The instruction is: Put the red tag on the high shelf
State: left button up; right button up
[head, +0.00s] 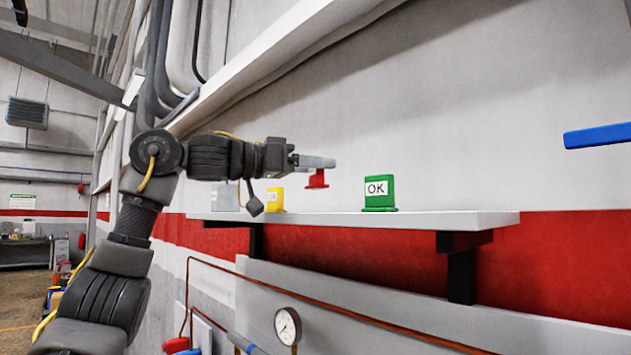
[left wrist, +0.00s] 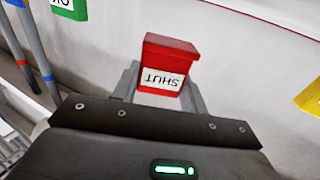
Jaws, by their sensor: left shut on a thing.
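The red tag (head: 317,180) is held in the fingers of my left gripper (head: 318,163), with clear space between it and the shelf top in the head view. In the left wrist view the red tag (left wrist: 170,62) sits between the two fingers of my left gripper (left wrist: 165,80), its white label reading SHUT upside down. The white high shelf (head: 460,218) runs along the wall on dark brackets. The gripper appears level with the gap between the yellow and green tags. My right gripper is not in view.
A green OK tag (head: 379,193) stands on the shelf to the right. A yellow tag (head: 275,199) and a grey tag (head: 224,197) stand to the left. Bare shelf lies between yellow and green. A blue bar (head: 600,135) juts in at right. A gauge (head: 287,325) is below.

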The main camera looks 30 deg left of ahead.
aim_at(317, 189)
pick_arm(q)
jog(key=shift+w+f, duration=0.2)
jog(key=shift+f, duration=0.05)
jog(key=f, duration=0.1)
jog(key=w+f, duration=0.1)
jog(key=shift+f+p, duration=0.35)
jog(key=shift+f, duration=0.35)
jog(key=shift+s+a+f, duration=0.15)
jog(key=shift+a, duration=0.05)
jog(key=shift+d, duration=0.15)
jog(key=shift+d+f, duration=0.1)
jog(key=shift+f, duration=0.05)
jog(key=o, duration=1)
